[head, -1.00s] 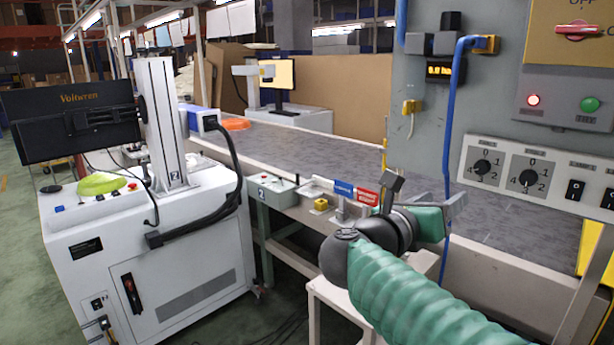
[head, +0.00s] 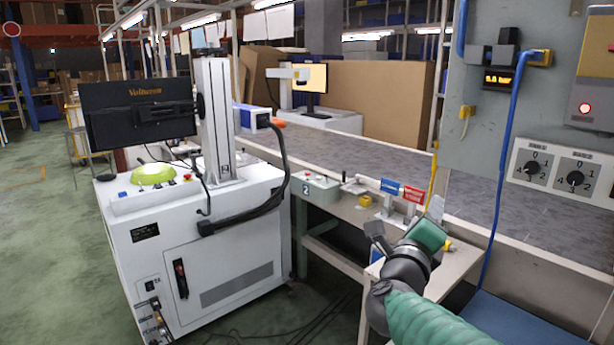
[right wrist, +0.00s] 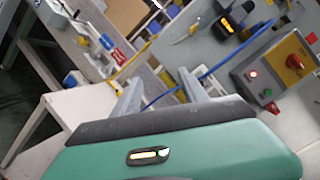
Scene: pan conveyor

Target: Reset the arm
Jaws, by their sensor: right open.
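My right arm comes in from the lower right of the head view in a green sleeve. My right gripper (head: 407,222) is in front of the small control bench beside the conveyor (head: 470,205). In the right wrist view its two grey fingers (right wrist: 160,82) stand apart with nothing held between them. In that view the fingers point toward the bench and the grey control panel. My left arm and gripper are not in view.
A white machine cabinet (head: 210,270) with a monitor (head: 138,115) stands at left. A grey panel (head: 490,130) with knobs and a blue cable (head: 508,130) is at right. Blue and red labels (head: 413,194) sit by the bench. Green floor (head: 60,230) is open at far left.

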